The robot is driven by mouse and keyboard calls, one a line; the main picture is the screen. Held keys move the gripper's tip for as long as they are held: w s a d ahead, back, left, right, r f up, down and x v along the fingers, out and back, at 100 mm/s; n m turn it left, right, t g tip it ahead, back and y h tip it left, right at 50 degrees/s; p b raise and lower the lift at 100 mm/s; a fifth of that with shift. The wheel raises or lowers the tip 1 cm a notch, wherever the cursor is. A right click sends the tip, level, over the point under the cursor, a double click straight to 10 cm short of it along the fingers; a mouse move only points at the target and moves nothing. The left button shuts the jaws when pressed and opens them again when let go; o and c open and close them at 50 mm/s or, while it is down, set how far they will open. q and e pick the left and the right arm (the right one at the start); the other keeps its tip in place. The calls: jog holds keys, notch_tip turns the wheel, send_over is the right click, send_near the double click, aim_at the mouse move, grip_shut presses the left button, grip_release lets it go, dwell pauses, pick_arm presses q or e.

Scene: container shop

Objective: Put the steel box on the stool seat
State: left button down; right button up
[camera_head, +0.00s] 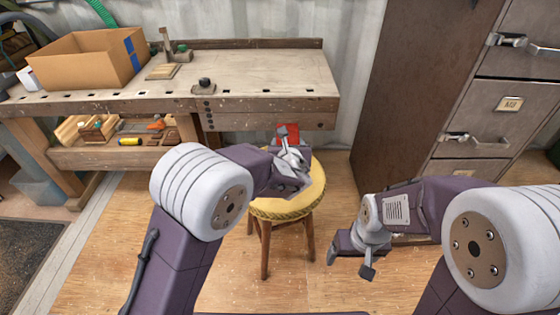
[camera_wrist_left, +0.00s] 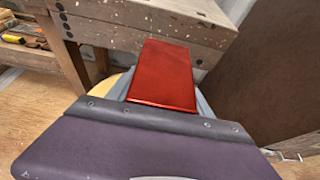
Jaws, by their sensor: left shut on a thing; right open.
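A glossy red box (camera_head: 291,131), the only thing here that may be the steel box, is held by my left gripper (camera_head: 289,152). It shows larger in the left wrist view (camera_wrist_left: 165,72). My left gripper is shut on it, above the far part of the stool, and hides much of it in the head view. The stool has a round yellow seat (camera_head: 305,203) and wooden legs. A sliver of the seat shows in the left wrist view (camera_wrist_left: 119,88). I cannot tell whether the box touches the seat. My right gripper (camera_head: 350,262) is open and empty, right of the stool.
A wooden workbench (camera_head: 270,75) stands behind the stool, with a cardboard box (camera_head: 88,62) and tools on it. Its lower shelf (camera_head: 115,157) holds small items. A brown cabinet (camera_head: 420,85) and grey drawers (camera_head: 505,110) stand at the right. Floor is clear around the stool.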

pick_arm(q)
jog(key=w+f, duration=0.1)
jog(key=w, duration=0.1)
jog(key=w+a+f, duration=0.1)
jog(key=w+a+f+b, duration=0.1)
jog(key=w, duration=0.1)
jog(key=shift+w+a+f, duration=0.15)
jog(key=shift+w+f, duration=0.1)
jog(key=shift+w, duration=0.05)
notch_tip(320, 180, down, 4)
jog(key=shift+f+b, duration=0.15)
jog(key=shift+b, duration=1.1)
jog(key=shift+c, duration=2.1)
grip_release()
jog(key=shift+s, duration=0.1)
jog(key=shift+r, duration=0.2)
jog(key=p+v, duration=0.2)
jog(key=v, duration=1)
